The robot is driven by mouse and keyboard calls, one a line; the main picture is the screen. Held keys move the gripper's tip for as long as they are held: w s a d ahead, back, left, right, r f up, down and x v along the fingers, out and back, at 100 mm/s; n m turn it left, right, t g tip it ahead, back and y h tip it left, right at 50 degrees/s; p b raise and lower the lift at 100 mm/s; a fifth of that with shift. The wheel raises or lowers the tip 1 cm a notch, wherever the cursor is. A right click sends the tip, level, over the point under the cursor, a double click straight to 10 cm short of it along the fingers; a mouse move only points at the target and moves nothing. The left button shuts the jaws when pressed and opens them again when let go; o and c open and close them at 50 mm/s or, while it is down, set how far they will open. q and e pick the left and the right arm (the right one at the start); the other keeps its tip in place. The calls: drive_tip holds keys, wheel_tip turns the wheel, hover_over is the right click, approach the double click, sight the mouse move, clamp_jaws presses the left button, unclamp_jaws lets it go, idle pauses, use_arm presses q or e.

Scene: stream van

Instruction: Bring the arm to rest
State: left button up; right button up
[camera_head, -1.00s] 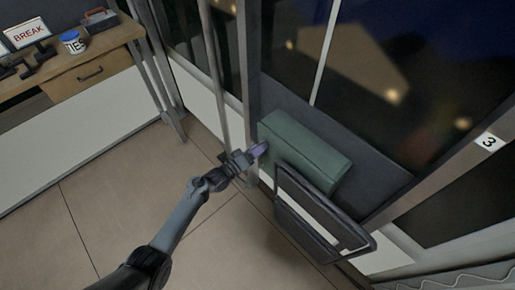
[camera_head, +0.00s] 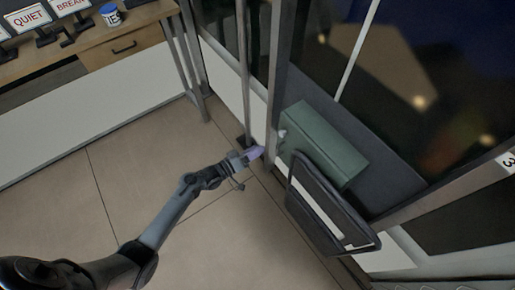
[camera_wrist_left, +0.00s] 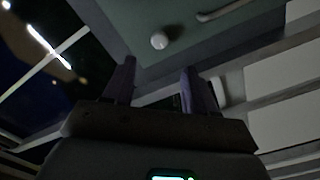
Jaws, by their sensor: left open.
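My left arm comes in from the lower left in the head view. Its gripper (camera_head: 255,154), with purple-grey fingertips, is just left of a green box (camera_head: 325,145) on the wall. In the left wrist view the two fingers of my left gripper (camera_wrist_left: 158,82) stand apart with nothing between them. The underside or face of the green box (camera_wrist_left: 205,45) fills the area ahead, with a round pale knob (camera_wrist_left: 159,41) and a bar handle (camera_wrist_left: 222,10). The gripper appears clear of the box. My right gripper is not in view.
A vertical metal post (camera_head: 245,75) rises behind the gripper. The tiled floor (camera_head: 120,190) is open.

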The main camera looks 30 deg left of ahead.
use_arm(q)
drive_tip(key=shift+f, duration=0.1)
drive_tip(key=s+d+f+m+g+y, duration=0.1)
drive_tip(key=s+d+f+g, duration=0.15)
drive_tip(key=s, duration=0.45)
drive_tip(key=s+d+f+m+g, duration=0.15)
drive_tip(key=s+d, duration=0.25)
drive_tip(key=s, duration=0.4)
drive_tip(key=s+a+r+m+g+y, duration=0.35)
drive_tip(key=s+r+g+y, duration=0.4)
drive_tip(key=s+r, duration=0.55)
wheel_tip(320, 180, up, 34)
drive_tip(key=s+m+g+p, duration=0.1)
drive_tip(key=s+p, duration=0.1)
drive_tip(key=p, duration=3.3)
wheel_tip(320, 180, down, 63)
drive_tip(key=b, duration=6.2)
drive_tip(key=shift+w+f+h+b, duration=0.15)
drive_tip(key=shift+w+h+b, duration=0.05)
drive_tip(key=shift+h+b, duration=0.25)
